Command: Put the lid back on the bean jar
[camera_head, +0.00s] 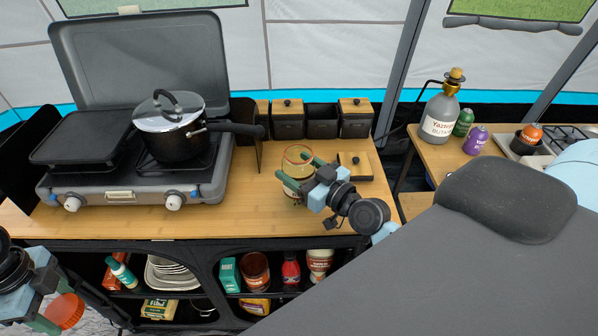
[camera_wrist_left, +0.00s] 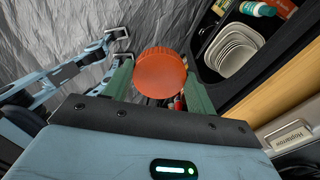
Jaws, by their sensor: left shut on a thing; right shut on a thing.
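The bean jar (camera_head: 297,160) is a clear glass jar standing upright on the wooden counter, with its top uncovered and a thin orange-red rim showing. My right gripper (camera_head: 298,172) is shut on the jar from the right, its green fingers around the glass; its contents are hard to make out. The round orange lid (camera_head: 65,311) is at the lower left of the head view, in front of the counter and well away from the jar. My left gripper (camera_wrist_left: 160,85) is shut on this lid (camera_wrist_left: 161,72), which sits between its green fingers.
A camping stove with a lidded pot (camera_head: 172,125) stands left of the jar. Dark canisters (camera_head: 288,122) line the back; the middle one is open, and a wooden lid (camera_head: 355,166) lies right of the jar. Shelves under the counter hold plates (camera_head: 172,272) and packages.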

